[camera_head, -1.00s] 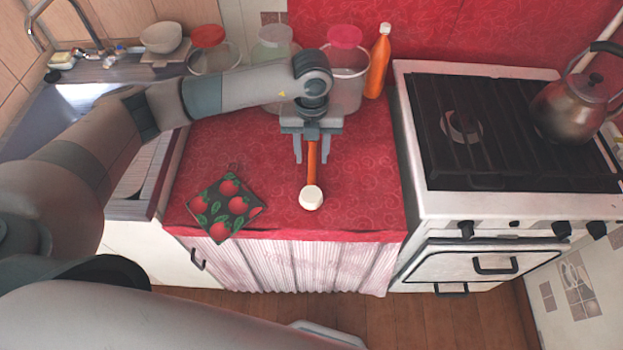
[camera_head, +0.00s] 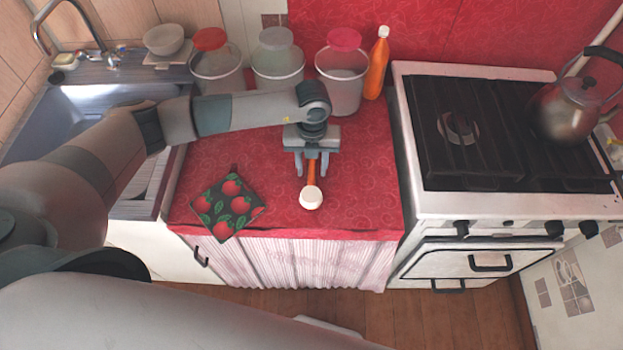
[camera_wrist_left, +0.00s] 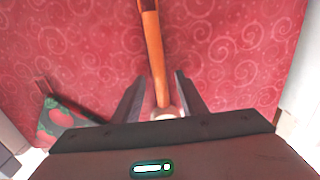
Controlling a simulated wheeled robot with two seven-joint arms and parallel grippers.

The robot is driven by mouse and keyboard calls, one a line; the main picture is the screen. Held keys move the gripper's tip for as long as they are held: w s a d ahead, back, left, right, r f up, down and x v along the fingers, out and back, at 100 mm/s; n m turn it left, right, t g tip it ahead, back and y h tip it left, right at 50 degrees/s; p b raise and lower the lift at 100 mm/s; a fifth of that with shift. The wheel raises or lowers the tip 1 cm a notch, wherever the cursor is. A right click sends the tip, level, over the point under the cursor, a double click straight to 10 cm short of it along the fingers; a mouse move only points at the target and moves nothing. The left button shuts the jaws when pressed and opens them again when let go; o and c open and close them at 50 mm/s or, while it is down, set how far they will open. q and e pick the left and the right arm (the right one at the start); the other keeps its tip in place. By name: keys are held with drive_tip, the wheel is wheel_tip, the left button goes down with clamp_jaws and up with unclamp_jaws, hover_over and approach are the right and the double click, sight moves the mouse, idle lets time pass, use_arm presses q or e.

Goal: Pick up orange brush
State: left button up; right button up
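The orange brush (camera_head: 311,181) lies on the red oilcloth counter (camera_head: 350,185), its white head (camera_head: 310,198) toward the front edge. My left gripper (camera_head: 312,172) is open above the brush, and its body hides part of the handle in the head view. In the left wrist view the orange handle (camera_wrist_left: 154,55) runs down between the two open fingers (camera_wrist_left: 155,95), with the white head partly hidden behind the gripper's base. I cannot tell whether the fingers touch it. My right gripper is not in view.
A dark potholder with red apples (camera_head: 228,207) lies to the left. Several jars, including one with a pink lid (camera_head: 344,75), and an orange bottle (camera_head: 377,65) stand at the back. A stove (camera_head: 505,140) with a kettle (camera_head: 570,105) is on the right, a sink (camera_head: 90,115) on the left.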

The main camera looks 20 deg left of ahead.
use_arm(q)
drive_tip(key=shift+f, duration=0.3)
clamp_jaws()
drive_tip(key=shift+r, duration=0.1)
